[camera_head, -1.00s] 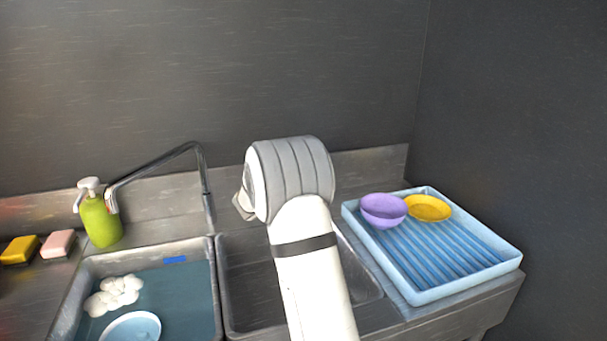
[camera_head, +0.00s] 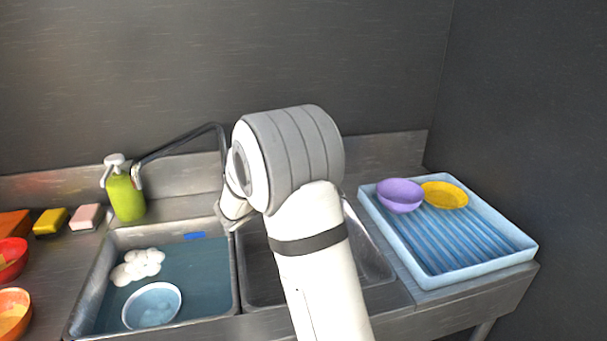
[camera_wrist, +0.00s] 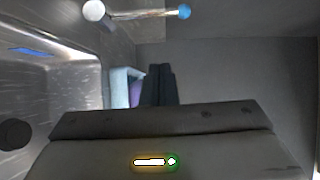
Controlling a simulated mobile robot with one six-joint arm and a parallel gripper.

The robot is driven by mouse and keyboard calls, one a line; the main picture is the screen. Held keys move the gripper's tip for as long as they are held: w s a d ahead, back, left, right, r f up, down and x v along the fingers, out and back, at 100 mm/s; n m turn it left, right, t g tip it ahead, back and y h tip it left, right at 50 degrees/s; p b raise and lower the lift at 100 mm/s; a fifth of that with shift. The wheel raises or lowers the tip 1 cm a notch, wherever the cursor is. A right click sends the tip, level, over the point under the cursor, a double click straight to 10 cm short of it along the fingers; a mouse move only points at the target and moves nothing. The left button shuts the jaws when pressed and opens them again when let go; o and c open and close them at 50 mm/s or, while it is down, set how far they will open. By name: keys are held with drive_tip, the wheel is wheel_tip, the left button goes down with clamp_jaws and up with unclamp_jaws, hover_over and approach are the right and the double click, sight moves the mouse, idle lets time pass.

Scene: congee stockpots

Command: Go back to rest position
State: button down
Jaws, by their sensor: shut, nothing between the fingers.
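My gripper (camera_wrist: 158,85) shows in the wrist view as two dark fingers close together, shut and empty. In the head view my arm is bent over the middle of the sinks, and its elbow hides the gripper. In the wrist view the fingers point toward the light-blue rack tray (camera_wrist: 120,85), which is partly hidden behind them. Nothing touches the fingers.
The left sink (camera_head: 208,286) holds water, white foam (camera_head: 138,265) and a pale bowl (camera_head: 152,306). A faucet (camera_head: 180,142) and a green soap bottle (camera_head: 126,198) stand behind. The tray (camera_head: 455,278) holds a purple bowl (camera_head: 400,196) and a yellow bowl (camera_head: 445,195). Red bowl (camera_head: 12,258) at left.

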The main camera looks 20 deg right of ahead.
idle(0.3)
drive_tip(key=s+a+m+g+y+p, duration=0.15)
drive_tip(key=s+m+g+y, duration=0.45)
drive_tip(key=s+m, duration=1.25)
drive_tip(key=s+a+m+t+y+p, duration=0.1)
drive_tip(key=s+a+m+y+p, duration=0.2)
drive_tip(key=s+a+m+y, duration=0.7)
drive_tip(key=shift+s+a+f+m+t, duration=0.3)
drive_tip(key=shift+s+a+m, duration=1.4)
drive_tip(key=shift+m, duration=4.55)
drive_tip(key=shift+w+a, duration=0.3)
drive_tip(key=shift+w, duration=0.05)
